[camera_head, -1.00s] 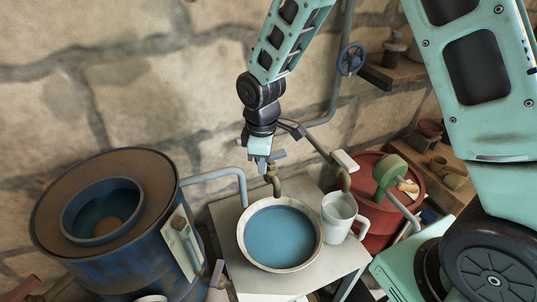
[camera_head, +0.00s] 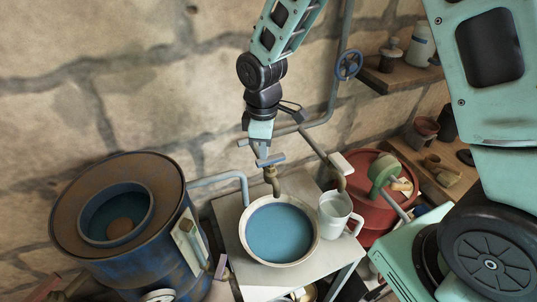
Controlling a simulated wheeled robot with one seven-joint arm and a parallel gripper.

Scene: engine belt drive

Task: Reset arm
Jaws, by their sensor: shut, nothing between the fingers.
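My arm hangs down from the top of the picture in the head view, with pale green links and a black wrist. My gripper (camera_head: 262,152) points down at its end, small in the picture. Its fingers look close together, with nothing seen in them. It appears just above and behind the brown tap (camera_head: 271,178) over the bowl; whether it touches the blue tap handle (camera_head: 270,160) I cannot tell.
A bowl of blue water (camera_head: 280,232) and a white mug (camera_head: 337,213) stand on a small table (camera_head: 230,222). A rusty blue barrel (camera_head: 150,262) is at left, a red barrel (camera_head: 378,222) at right. Shelves (camera_head: 395,75) and pipes line the stone wall.

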